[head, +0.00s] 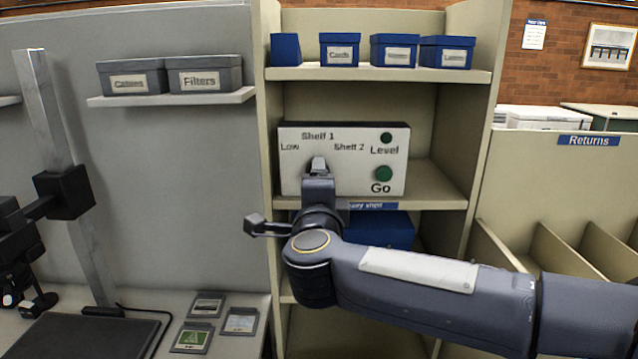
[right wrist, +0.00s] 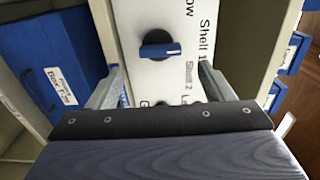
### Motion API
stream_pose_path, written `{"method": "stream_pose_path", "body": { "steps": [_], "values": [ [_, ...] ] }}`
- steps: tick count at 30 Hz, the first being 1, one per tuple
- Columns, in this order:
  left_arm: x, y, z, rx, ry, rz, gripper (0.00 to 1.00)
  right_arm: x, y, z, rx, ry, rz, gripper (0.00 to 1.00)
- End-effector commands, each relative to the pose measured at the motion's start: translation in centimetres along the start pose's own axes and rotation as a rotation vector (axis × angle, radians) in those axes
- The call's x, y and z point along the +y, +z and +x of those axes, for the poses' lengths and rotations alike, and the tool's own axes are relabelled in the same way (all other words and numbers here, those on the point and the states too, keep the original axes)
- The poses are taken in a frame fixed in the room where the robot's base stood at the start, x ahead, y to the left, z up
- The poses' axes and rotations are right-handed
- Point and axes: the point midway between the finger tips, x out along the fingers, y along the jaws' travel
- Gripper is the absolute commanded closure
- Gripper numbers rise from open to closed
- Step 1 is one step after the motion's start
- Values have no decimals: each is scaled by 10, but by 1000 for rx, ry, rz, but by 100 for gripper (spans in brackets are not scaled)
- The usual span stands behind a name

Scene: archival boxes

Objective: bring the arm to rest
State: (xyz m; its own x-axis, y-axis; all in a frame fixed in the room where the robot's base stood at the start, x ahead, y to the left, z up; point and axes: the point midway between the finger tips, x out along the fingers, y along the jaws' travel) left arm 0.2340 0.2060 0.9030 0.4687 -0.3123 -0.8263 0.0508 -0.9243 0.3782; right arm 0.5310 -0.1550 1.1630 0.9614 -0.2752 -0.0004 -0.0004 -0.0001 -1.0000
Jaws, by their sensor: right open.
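My right gripper (head: 318,168) is in front of the white control panel (head: 345,150) on the middle shelf. In the right wrist view its two fingers (right wrist: 160,88) are apart, with nothing held between them. A blue and black knob (right wrist: 160,50) on the panel shows beyond the fingers, clear of them. A mark on the knob's right end in that view points toward the "Shelf 1" lettering. In the head view the gripper hides the knob. The green Level button (head: 386,137) and green Go button (head: 383,174) are right of the gripper. My left gripper is not in view.
Several blue boxes (head: 396,50) stand on the shelf above. A blue box (head: 380,230) sits below the panel, partly behind my right arm. Grey boxes (head: 204,74) are on the left wall shelf. Returns bins (head: 560,262) are at the right. A post stand (head: 62,180) is at left.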

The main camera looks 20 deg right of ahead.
Motion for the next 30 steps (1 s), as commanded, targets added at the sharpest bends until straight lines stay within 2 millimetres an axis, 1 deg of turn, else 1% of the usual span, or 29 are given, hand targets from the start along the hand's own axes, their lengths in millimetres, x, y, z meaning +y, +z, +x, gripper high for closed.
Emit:
{"method": "stream_pose_path", "body": {
  "steps": [1, 4, 14, 17, 20, 21, 23, 25, 26, 28, 29, 30],
  "values": [
    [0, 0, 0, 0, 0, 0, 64, 0, 0, -7, -1, -1, 1, 25],
    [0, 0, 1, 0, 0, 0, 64, 0, 0, -14, 0, 0, 0, 25],
    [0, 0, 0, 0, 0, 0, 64, 0, 0, -16, 0, 0, -1, 25],
    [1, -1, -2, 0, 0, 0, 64, -7, -2, -17, -27, -17, -21, 25],
    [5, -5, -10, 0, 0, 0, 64, -23, -5, -23, -119, -66, -97, 25],
    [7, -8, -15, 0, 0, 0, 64, -30, -6, -28, -175, -88, -150, 25],
    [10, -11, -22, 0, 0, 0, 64, -35, -9, -39, -273, -116, -253, 25],
    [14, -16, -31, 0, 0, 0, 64, -30, -13, -57, -399, -121, -397, 25],
    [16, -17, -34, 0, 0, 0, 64, -24, -16, -66, -452, -112, -461, 25],
    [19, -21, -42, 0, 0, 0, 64, -2, -24, -91, -576, -69, -610, 25],
    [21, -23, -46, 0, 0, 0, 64, 10, -29, -102, -629, -41, -673, 25],
    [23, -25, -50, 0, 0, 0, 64, 28, -38, -119, -697, 5, -753, 25]
  ]
}}
